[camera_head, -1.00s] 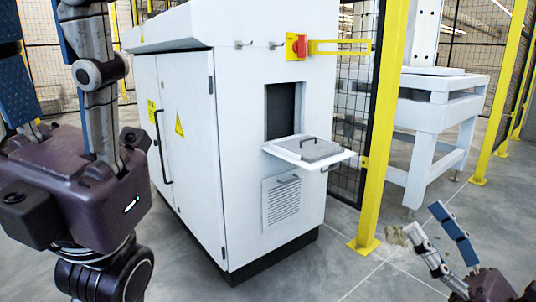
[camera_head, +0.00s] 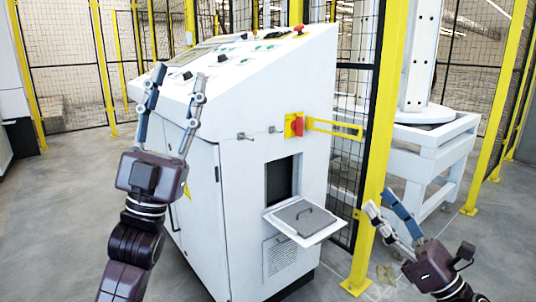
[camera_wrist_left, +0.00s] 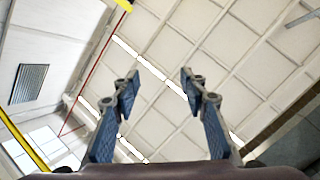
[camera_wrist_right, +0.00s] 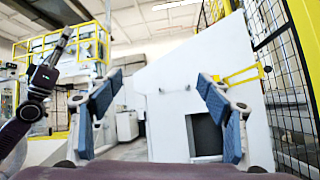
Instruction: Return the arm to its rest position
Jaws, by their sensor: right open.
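My left gripper (camera_head: 176,92) is raised upright in front of the white control cabinet in the head view. Its blue-padded fingers are apart and empty. In the left wrist view the open left fingers (camera_wrist_left: 160,88) point at the ceiling, with nothing between them. My right gripper (camera_head: 388,208) is at the lower right of the head view, beside the yellow post, fingers apart and empty. In the right wrist view the open right fingers (camera_wrist_right: 158,90) face the white cabinet and its dark opening (camera_wrist_right: 205,137). My left arm also shows at the left there.
The white control cabinet (camera_head: 240,225) fills the middle, with a fold-out shelf (camera_head: 318,232) bearing a grey handled plate, and a red switch (camera_head: 297,126). A yellow post (camera_head: 385,130) and mesh fence stand to its right. A white machine frame (camera_head: 430,160) is behind. Floor is clear at left.

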